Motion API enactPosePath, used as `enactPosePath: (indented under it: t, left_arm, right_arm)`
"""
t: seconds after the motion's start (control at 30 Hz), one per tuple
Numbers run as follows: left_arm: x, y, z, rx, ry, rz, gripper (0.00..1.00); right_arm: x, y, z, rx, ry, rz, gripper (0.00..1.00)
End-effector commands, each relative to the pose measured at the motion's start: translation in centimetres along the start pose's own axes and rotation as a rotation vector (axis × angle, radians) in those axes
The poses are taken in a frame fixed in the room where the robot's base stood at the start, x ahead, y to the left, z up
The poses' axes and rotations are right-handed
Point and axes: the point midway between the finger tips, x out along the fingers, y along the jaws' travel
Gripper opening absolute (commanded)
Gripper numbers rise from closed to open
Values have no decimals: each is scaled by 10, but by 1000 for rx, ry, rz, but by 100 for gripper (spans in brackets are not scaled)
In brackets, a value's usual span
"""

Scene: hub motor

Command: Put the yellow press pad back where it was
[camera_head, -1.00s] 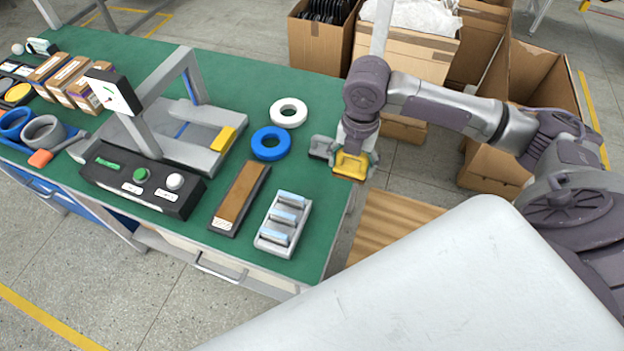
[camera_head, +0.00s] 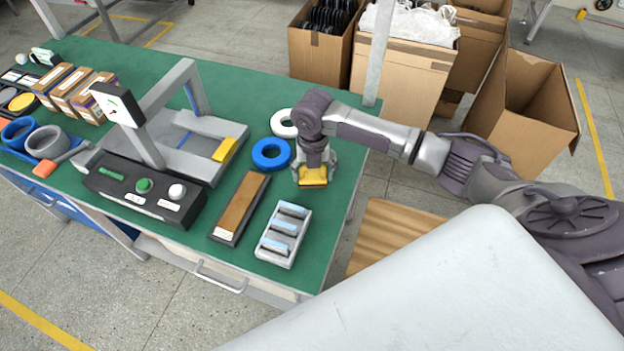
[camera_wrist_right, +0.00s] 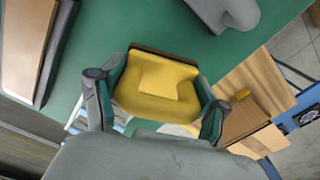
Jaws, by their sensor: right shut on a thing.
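The yellow press pad (camera_head: 313,177) is between the fingers of my right gripper (camera_head: 314,168), which is shut on it. It is over the right part of the green table, right of the blue ring. In the right wrist view the pad (camera_wrist_right: 160,92) shows a raised square in its middle and a dark edge at its far side. I cannot tell how high it is above the table. A grey rounded part (camera_wrist_right: 228,12) stands near the table edge; in the head view the gripper mostly hides it. My left gripper is not in view.
A blue ring (camera_head: 270,153) and a white ring (camera_head: 284,123) lie left of the gripper. A grey rack (camera_head: 284,236) and a brown-topped bar (camera_head: 239,207) lie in front. The grey press fixture (camera_head: 192,160), with a yellow block (camera_head: 224,149), stands further left. Cardboard boxes (camera_head: 402,80) stand behind.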

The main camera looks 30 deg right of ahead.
Motion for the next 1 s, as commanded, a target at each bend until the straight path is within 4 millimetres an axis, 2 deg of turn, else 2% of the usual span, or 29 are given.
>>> enactPosePath:
  t: [0.33,0.73,0.77,0.8,0.9,1.0]
  left_arm:
    - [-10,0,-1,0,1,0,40]
    - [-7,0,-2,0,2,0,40]
    - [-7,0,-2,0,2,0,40]
    - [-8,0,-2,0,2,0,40]
    - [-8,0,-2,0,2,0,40]
    - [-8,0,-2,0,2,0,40]
  right_arm:
    - [38,2,1,1,0,-1,46]
    - [45,2,1,0,-1,-1,46]
    - [46,2,1,0,-1,-1,75]
    - [45,2,1,0,-1,-1,82]
    - [45,2,1,0,-1,-1,99]
    - [45,2,1,0,-1,-1,99]
